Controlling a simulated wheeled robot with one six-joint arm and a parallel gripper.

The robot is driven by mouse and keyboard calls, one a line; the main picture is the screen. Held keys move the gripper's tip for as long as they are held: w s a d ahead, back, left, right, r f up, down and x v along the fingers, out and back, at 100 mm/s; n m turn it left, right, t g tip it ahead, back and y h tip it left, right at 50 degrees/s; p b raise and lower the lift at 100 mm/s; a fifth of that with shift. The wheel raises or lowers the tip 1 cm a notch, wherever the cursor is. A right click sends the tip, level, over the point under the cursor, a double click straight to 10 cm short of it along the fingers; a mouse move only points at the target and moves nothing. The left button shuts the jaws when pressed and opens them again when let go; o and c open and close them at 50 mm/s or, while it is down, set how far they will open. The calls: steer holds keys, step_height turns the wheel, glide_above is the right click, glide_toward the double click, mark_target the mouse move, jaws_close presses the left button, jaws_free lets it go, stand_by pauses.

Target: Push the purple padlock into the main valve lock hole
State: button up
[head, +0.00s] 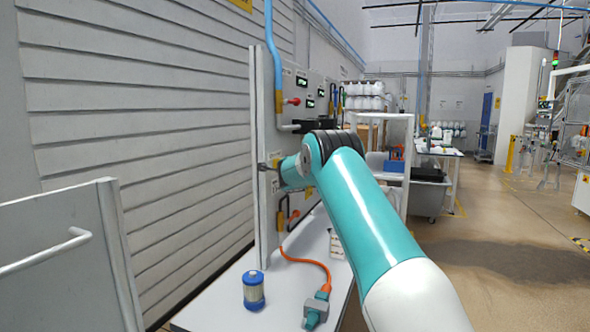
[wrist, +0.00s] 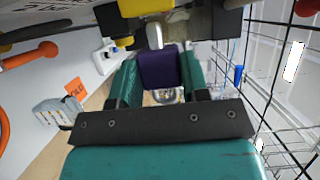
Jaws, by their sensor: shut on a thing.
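The purple padlock (wrist: 162,71) is between the two teal fingers of my gripper (wrist: 161,60) in the wrist view, and the gripper is shut on it. A grey metal part (wrist: 154,36) shows just beyond the padlock, close to yellow valve parts (wrist: 140,8) at the top. I cannot tell whether the padlock's shackle is in the lock hole, which is hidden. In the head view my gripper (head: 270,166) is at the grey test panel (head: 264,100), and the padlock is hidden there.
Pipes and a red-handled valve (head: 292,101) are higher on the panel. A wire rack (wrist: 275,95) is at right in the wrist view.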

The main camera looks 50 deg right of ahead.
steer(key=shift+w+a, duration=0.3)
steer(key=shift+w, duration=0.35)
steer(key=shift+w+a, duration=0.25)
steer(key=shift+w, duration=0.4)
steer(key=o, duration=1.1)
steer(key=shift+b+v, duration=4.1)
steer(key=shift+v, duration=4.6)
steer(key=shift+r, duration=0.1)
